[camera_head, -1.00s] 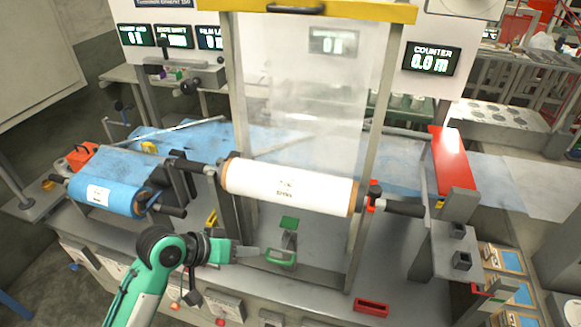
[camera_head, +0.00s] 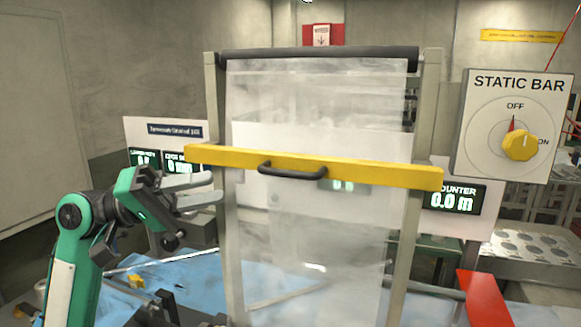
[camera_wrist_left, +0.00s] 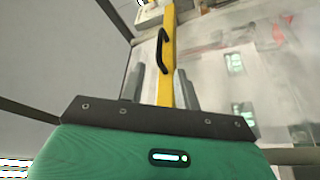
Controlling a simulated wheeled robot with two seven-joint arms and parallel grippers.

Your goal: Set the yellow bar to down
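The yellow bar (camera_head: 375,173) runs level across the clear film panel at mid-height, with a black handle (camera_head: 292,170) on its front. My left gripper (camera_head: 213,187) is at the bar's left end, a little below it in the head view. Its two fingers are apart and nothing is held. In the left wrist view the yellow bar (camera_wrist_left: 166,92) lines up between the open fingers (camera_wrist_left: 160,70), with the handle (camera_wrist_left: 162,48) farther off. Whether the fingers touch the bar is unclear. My right gripper is not in view.
Upright posts (camera_head: 409,240) flank the hanging film (camera_head: 300,225). A static bar panel with a yellow knob (camera_head: 520,146) is at right, above the counter display (camera_head: 452,198). A red block (camera_head: 485,298) stands lower right. Blue sheeting (camera_head: 195,272) covers the bench at lower left.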

